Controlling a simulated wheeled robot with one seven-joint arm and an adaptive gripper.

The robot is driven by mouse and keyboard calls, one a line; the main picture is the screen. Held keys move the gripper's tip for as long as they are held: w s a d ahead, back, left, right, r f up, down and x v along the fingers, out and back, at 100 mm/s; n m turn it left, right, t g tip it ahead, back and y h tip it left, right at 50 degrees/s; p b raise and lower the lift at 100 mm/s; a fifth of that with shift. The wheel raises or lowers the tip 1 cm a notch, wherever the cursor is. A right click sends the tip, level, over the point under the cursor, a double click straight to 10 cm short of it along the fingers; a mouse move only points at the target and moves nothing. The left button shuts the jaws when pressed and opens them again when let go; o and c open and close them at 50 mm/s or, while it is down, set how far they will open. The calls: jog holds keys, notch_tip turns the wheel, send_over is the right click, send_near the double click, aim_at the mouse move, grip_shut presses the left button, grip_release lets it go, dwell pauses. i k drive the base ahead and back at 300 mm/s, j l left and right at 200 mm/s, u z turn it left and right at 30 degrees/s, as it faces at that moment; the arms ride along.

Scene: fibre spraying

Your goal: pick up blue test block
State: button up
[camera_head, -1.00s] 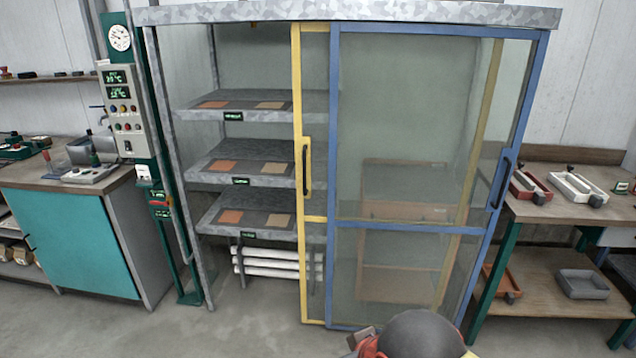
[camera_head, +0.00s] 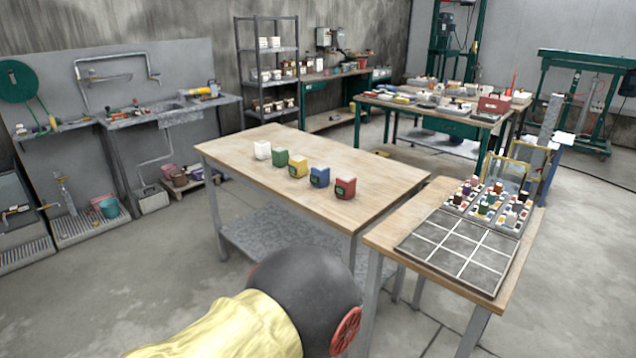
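The blue test block (camera_head: 319,176) stands upright on a wooden-topped table (camera_head: 385,173). It is in a slanting row with a white block (camera_head: 262,150), a green block (camera_head: 281,158), a yellow block (camera_head: 298,166) and a red block (camera_head: 344,187). The blue block sits between the yellow and the red one, with gaps on both sides. My arm shows at the bottom of the view, in front of the table and apart from the blocks. My gripper is outside the picture.
A second table at the right holds a black gridded tray (camera_head: 438,256) and a rack of small coloured items (camera_head: 490,207). A sink bench (camera_head: 170,112) stands at the back left. The floor left of the block table is open.

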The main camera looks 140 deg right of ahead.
aim_at(321, 170)
jog(key=z, duration=5)
jog(key=i+j+z, duration=0.35)
jog(key=i, duration=0.2)
jog(key=i+j+z, duration=0.4)
jog(key=j, duration=0.25)
jog(key=i+j+z, duration=0.35)
jog(key=i+j, duration=0.15)
jog(key=j, duration=0.2)
